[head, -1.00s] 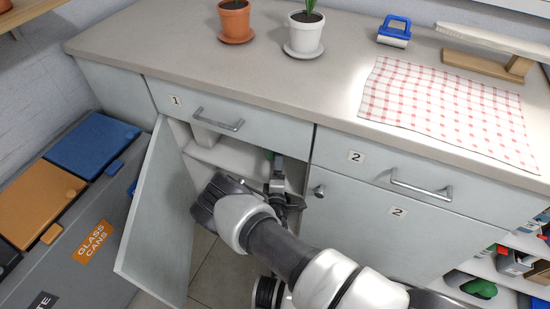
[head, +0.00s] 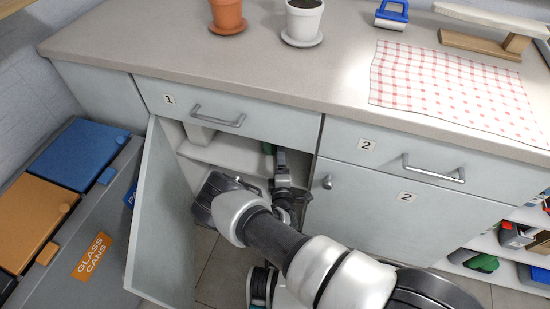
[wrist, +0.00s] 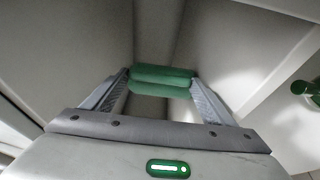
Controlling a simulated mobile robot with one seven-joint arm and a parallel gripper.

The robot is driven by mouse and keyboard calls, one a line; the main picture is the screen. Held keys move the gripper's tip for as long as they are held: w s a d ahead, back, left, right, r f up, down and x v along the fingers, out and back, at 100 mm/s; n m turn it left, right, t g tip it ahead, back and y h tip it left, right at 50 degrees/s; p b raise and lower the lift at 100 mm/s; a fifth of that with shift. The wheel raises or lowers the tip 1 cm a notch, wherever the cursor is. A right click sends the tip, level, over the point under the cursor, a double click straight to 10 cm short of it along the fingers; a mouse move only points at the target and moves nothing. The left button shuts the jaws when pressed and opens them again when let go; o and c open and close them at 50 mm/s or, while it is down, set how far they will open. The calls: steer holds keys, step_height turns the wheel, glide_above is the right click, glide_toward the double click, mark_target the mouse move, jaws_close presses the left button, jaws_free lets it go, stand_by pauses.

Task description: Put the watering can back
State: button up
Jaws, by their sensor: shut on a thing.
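My gripper (head: 279,160) reaches into the open cabinet (head: 222,150) under the drawer marked 1. In the wrist view its two fingers (wrist: 160,78) are closed on a green rounded piece (wrist: 163,86), which looks like part of the watering can. In the head view only a small green bit of the can (head: 267,148) shows behind the gripper. The can's body and spout are hidden, and I cannot tell whether it touches a surface.
The cabinet door (head: 165,210) stands open on the left. A shut door marked 2 (head: 375,215) is on the right. Recycling bins (head: 75,160) stand at far left. A small green object (wrist: 306,90) shows at the wrist view's right edge. Pots (head: 303,20) and a checked cloth (head: 440,85) lie on the counter.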

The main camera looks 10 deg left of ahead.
steer(key=shift+f, duration=0.2)
stand_by(0.3)
steer(key=shift+f, duration=0.15)
steer(key=o, duration=1.4)
steer(key=shift+d, duration=0.1)
